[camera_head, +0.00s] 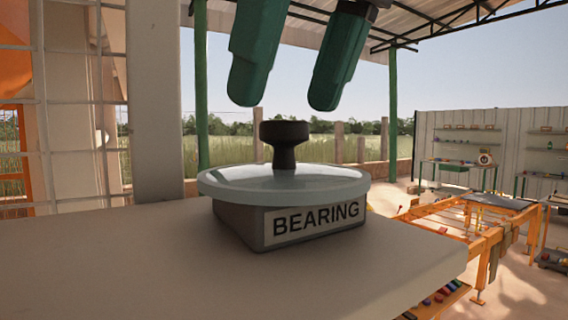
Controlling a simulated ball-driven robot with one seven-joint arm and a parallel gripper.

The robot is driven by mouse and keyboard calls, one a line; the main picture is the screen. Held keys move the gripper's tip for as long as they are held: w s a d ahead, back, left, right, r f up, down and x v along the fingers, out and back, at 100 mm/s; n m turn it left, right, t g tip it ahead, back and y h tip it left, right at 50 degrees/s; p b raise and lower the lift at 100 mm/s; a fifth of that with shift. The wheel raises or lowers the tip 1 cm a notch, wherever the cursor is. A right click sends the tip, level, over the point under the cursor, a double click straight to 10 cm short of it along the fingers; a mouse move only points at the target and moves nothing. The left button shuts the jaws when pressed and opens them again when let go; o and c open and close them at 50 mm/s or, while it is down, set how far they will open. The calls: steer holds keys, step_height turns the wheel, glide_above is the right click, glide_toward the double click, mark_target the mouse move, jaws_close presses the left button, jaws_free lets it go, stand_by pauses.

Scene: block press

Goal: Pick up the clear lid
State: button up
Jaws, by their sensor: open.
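The clear lid (225,182) is a round, pale, see-through disc with a dark knob (285,141) standing upright at its middle. It rests on a grey block (247,234) with a white label reading BEARING (315,220). My gripper (284,106) has two green fingers, spread apart and empty. The fingertips hang above the knob, one to its left and one to its right in the picture, apart from it. How far the fingers are from the knob in depth is hard to tell.
The block stands on a light table top (130,262), bare around it, with its edge at the right. A pale post (155,100) and wire grid stand behind at the left. An orange frame bench (470,222) and wall shelves lie farther back right.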

mark_target(284, 124)
steer(key=shift+p+x, duration=0.3)
steer(key=shift+x, duration=1.85)
steer(key=shift+w+d, duration=0.1)
steer(key=c, duration=1.2)
